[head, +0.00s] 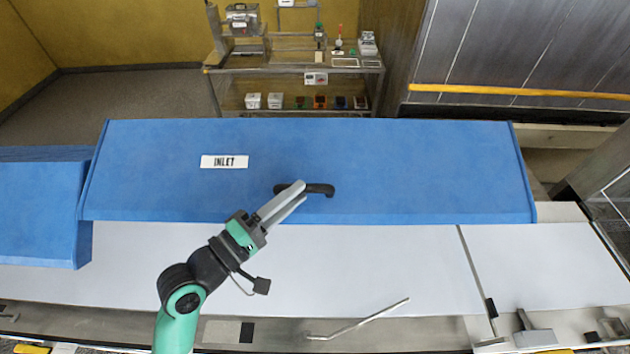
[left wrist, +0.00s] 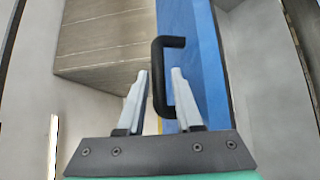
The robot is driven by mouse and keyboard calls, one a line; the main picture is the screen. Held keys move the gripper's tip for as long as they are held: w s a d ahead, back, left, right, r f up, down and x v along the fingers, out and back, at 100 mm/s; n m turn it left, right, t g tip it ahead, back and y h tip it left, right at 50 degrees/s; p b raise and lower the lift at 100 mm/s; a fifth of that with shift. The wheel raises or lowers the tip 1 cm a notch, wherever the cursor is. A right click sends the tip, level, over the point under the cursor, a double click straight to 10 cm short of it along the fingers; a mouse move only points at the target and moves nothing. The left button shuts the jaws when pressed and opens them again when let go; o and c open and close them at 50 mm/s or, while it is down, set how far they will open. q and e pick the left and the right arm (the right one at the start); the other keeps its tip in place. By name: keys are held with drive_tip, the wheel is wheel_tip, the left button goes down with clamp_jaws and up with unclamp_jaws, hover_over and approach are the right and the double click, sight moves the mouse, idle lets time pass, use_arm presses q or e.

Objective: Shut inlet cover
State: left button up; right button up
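The blue inlet cover (head: 400,170) is a long panel with a white INLET label (head: 224,162) and a black bar handle (head: 320,188). In the left wrist view the cover (left wrist: 208,70) is a blue strip seen at a steep angle, with the handle (left wrist: 160,80) standing out from it. My left gripper (head: 303,190) is at the handle. Its two grey fingers (left wrist: 161,72) are apart, with the handle's long bar between them in the picture; I see no finger closed on it. Part of the handle is hidden behind a finger. My right gripper is not in view.
A pale flat surface (head: 370,260) lies in front of the cover. A bent metal rod (head: 360,322) lies near its front edge. Another blue panel (head: 38,205) is at the left. A shelf rack (head: 290,85) with small items stands behind.

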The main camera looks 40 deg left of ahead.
sight(315, 179)
use_arm(q)
drive_tip(key=w, duration=0.5)
drive_tip(key=shift+w+d+r+p, duration=0.1)
drive_tip(key=shift+w+r+p, duration=0.15)
drive_tip(key=shift+w+p, duration=0.15)
clamp_jaws()
idle(0.9)
